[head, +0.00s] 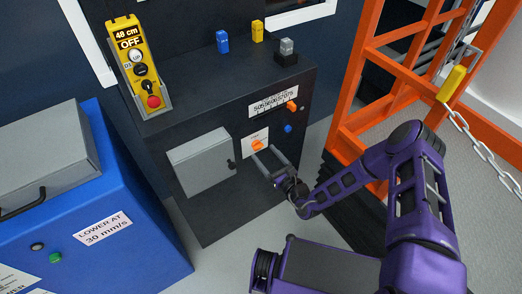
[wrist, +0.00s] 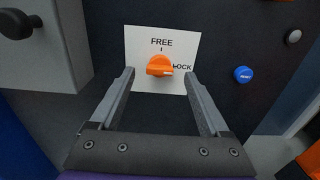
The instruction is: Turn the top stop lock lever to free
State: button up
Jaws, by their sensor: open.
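The top stop lock lever (wrist: 158,66) is an orange knob on a white plate (wrist: 141,45) marked FREE above and LOCK at the right. Its pale pointer mark is turned right, towards LOCK. The lever also shows in the head view (head: 257,146) on the front of the dark cabinet. My gripper (wrist: 158,77) is open and faces the plate, one finger on each side of the lever and a little below it. The fingers look apart from the lever; how far they are from the panel I cannot tell. In the head view my gripper (head: 265,155) is right at the plate.
A grey box (head: 201,161) with a black knob is left of the plate. A blue button (wrist: 243,74) is at its right. An orange knob (head: 291,106) sits above on a scale plate. An orange frame (head: 352,100) with a chain stands to the right.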

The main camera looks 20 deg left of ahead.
aim_at(260, 147)
jog(key=shift+x, duration=1.75)
grip_shut()
